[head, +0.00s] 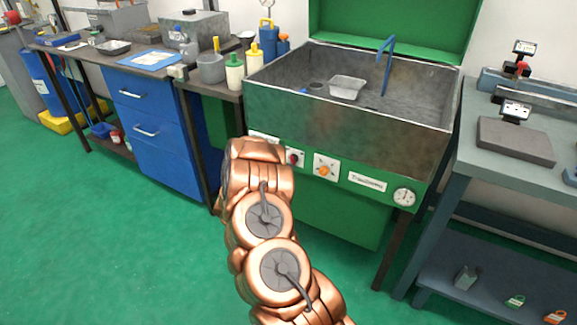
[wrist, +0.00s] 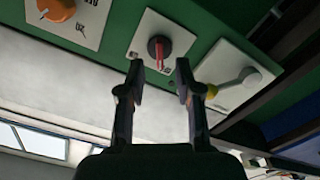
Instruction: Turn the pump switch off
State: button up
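A red rotary switch with a dark ring (wrist: 160,48) sits on a white plate on the green panel in the wrist view. It also shows in the head view (head: 293,158). An orange knob (wrist: 57,9) is on its own white plate beside it, also in the head view (head: 325,170). Lettering on both plates is too small or cut off to tell which is the pump's. My gripper (wrist: 160,72) is open and empty, its two fingertips just short of the red switch, one toward each side. In the head view my arm hides the gripper.
A white plate with a grey lever (wrist: 235,88) is right of the red switch in the wrist view. Above the panel is the metal wash basin (head: 400,120); a round gauge (head: 404,196) is at its right. A grey bench (head: 500,165) stands right, blue drawers (head: 150,130) left.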

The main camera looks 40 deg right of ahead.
jog(key=v, duration=0.8)
dwell(0.6)
